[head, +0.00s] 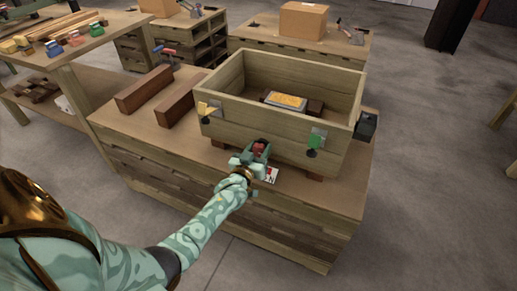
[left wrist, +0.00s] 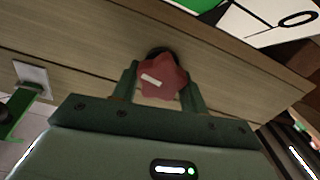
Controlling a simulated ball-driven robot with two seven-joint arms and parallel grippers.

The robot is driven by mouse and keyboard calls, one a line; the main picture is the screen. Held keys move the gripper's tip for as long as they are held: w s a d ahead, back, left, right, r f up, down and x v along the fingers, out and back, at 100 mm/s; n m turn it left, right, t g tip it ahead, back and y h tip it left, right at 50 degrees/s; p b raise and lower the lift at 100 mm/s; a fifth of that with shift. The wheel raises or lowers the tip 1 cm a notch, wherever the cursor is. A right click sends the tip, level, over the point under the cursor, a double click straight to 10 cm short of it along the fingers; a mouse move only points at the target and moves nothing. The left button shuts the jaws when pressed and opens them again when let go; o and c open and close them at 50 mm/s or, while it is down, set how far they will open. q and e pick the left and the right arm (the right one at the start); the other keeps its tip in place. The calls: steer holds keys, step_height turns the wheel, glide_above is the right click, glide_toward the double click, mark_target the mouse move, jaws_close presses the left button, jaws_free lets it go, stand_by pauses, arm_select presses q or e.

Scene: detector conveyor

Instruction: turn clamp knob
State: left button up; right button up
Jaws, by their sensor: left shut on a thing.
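The red clamp knob (left wrist: 162,77) is star-shaped with a pale bar mark, and sits on the wooden side of the box in the left wrist view. My left gripper (left wrist: 160,88) is shut on it, one green finger on each side. In the head view my left gripper (head: 257,151) is at the near side of the wooden box (head: 285,118), with a little of the red knob (head: 259,147) showing between the fingers. My right gripper is not in view.
The box stands on a workbench (head: 140,142) beside two dark wooden beams (head: 144,88). A green latch (head: 314,141) and a yellow one (head: 206,108) are on the box's near side. A card (head: 271,175) lies just below my gripper. A black unit (head: 365,126) is at the right.

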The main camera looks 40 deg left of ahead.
mark_target(258, 150)
arm_select(q)
steer(key=shift+f, duration=0.1)
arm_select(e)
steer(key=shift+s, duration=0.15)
arm_select(q)
steer(key=o, duration=1)
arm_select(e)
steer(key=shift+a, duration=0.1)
arm_select(q)
steer(key=shift+s, duration=0.1)
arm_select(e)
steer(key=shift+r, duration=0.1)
